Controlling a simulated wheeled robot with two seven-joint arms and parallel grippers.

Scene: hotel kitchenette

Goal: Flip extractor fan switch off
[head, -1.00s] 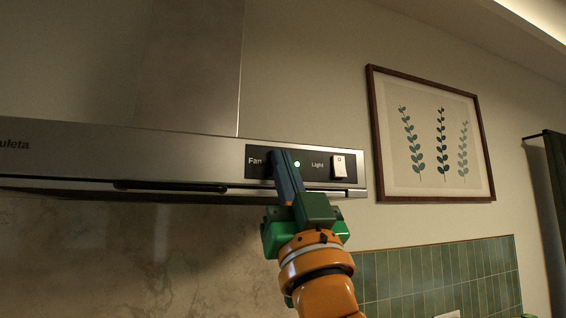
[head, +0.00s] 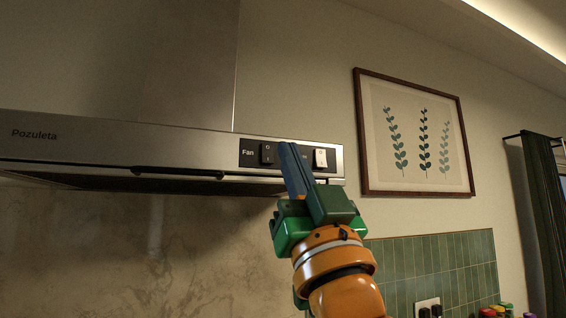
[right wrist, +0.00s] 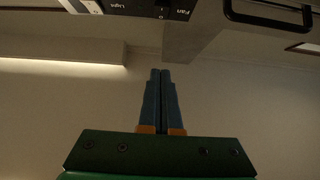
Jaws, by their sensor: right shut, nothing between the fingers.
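The extractor hood (head: 80,150) has a black control panel at its right end. The dark fan switch (head: 267,153), beside the "Fan" label, is now uncovered, with markings at its top and bottom. Its tilt is hard to tell. My right gripper (head: 287,147) is shut and empty, its blue fingers just right of the fan switch in the picture and over the panel's middle, hiding the indicator light. My left gripper is not in view.
The white light switch (head: 320,158) sits close to the right of my fingers. A dark handle bar (head: 180,173) runs along the hood's lower front. A framed plant picture (head: 413,135) hangs on the wall to the right. Bottles (head: 498,311) stand low at the right.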

